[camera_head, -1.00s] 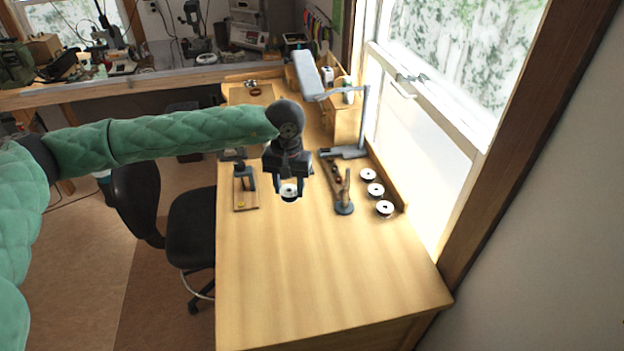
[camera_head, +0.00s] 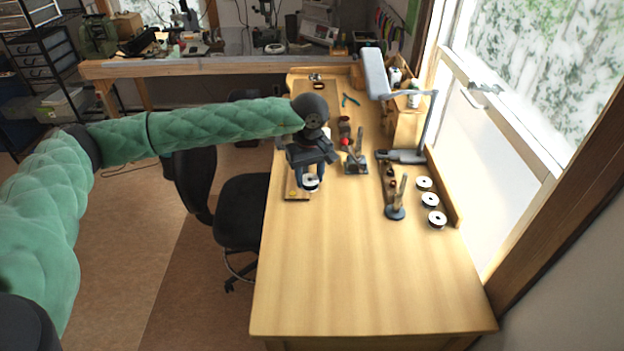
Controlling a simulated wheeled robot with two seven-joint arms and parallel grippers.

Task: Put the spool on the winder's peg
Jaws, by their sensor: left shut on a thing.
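My left gripper (camera_head: 310,171) is shut on a white-faced spool with dark edges (camera_head: 311,184). It points down over the far left part of the wooden bench. The winder is a small wooden base (camera_head: 297,196) with a yellow spot at its near end and a dark upright part. The gripper and spool overlap the winder in this view and hide most of its upright part. I cannot make out the peg, or whether the spool touches it. My right gripper is out of view.
Three spools (camera_head: 430,199) stand in a row by the bench's right edge. A round stand with wooden tools (camera_head: 395,212) is left of them. The near bench top (camera_head: 360,280) is clear.

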